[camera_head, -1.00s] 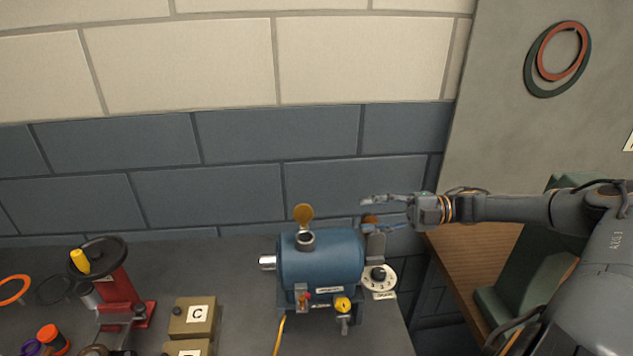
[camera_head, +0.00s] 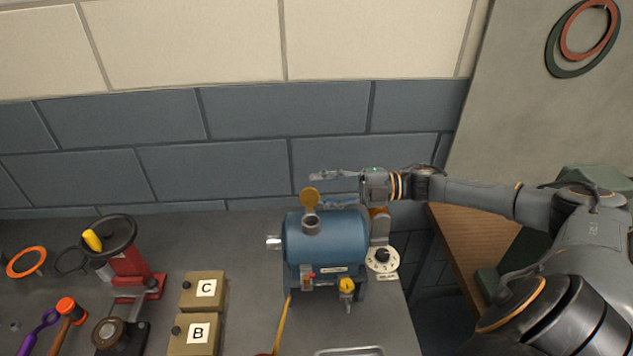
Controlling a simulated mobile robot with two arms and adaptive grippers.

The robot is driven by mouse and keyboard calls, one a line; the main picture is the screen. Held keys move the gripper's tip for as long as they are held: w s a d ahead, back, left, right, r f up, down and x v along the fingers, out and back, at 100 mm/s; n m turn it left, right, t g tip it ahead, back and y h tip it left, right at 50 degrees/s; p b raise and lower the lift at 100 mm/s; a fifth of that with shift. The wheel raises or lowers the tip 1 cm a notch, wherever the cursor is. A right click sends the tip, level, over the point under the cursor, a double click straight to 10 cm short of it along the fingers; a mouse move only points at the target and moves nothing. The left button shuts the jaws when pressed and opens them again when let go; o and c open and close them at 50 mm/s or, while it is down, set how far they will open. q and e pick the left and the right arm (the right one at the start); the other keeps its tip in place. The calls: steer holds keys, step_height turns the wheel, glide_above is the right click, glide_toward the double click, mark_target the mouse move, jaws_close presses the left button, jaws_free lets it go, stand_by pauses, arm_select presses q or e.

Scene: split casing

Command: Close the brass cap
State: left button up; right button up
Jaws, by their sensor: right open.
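The brass cap (camera_head: 310,198) is a round disc standing upright, open, at the back of the short filler neck (camera_head: 311,224). The neck's dark mouth is uncovered. It sits on top of the blue cylindrical casing (camera_head: 325,240) on the grey bench. My right gripper (camera_head: 324,191) comes in from the right, above and behind the casing. Its fingers are apart and empty, pointing left. One fingertip is close beside the cap; I cannot tell whether they touch. My left gripper is not in view.
A white dial (camera_head: 382,259) stands right of the casing. The block wall (camera_head: 228,172) is close behind.

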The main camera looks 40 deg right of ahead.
steer(key=shift+x, duration=0.85)
steer(key=shift+s+a, duration=0.1)
steer(key=shift+c, duration=0.6)
jaws_close()
